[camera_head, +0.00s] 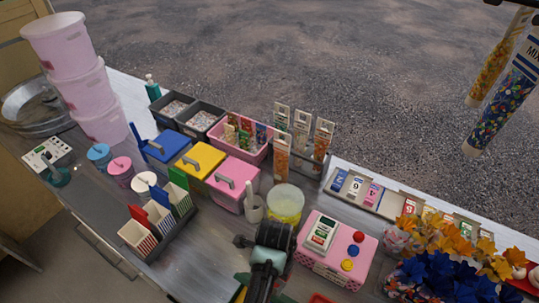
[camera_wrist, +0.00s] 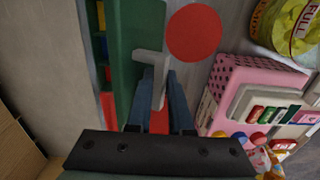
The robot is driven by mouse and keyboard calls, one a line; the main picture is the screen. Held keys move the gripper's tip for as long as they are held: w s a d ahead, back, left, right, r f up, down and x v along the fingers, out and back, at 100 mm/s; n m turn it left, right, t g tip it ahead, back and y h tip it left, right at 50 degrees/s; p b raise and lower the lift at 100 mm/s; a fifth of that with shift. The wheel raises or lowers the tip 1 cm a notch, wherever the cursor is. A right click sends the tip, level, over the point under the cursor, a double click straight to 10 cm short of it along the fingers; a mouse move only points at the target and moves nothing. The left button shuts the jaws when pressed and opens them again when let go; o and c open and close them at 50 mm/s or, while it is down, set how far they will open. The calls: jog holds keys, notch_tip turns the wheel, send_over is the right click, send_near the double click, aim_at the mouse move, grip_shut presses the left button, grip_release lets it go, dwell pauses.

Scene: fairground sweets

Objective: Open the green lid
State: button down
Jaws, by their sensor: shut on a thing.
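A pale grey handle (camera_wrist: 150,62) stands out from the lid. My gripper (camera_wrist: 165,92) is shut on this handle, with a dark finger on each side. In the head view my gripper (camera_head: 268,255) is at the bottom centre and hides most of the green box; only small green parts (camera_head: 241,280) show around it.
A red disc (camera_wrist: 194,32) lies right of the handle. A pink spotted till (camera_head: 335,250) and a yellow tub (camera_head: 286,203) stand close by. Striped cartons (camera_head: 140,237) stand left.

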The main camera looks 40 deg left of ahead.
jog(key=w+b, duration=0.1)
jog(key=w+f+b, duration=0.1)
jog(key=w+a+f+b, duration=0.1)
jog(key=w+b, duration=0.1)
jog(key=c, duration=0.8)
grip_release()
jog(key=shift+w+r, duration=0.1)
jog(key=shift+r, duration=0.15)
notch_tip(320, 180, up, 13)
jog(key=p, duration=1.3)
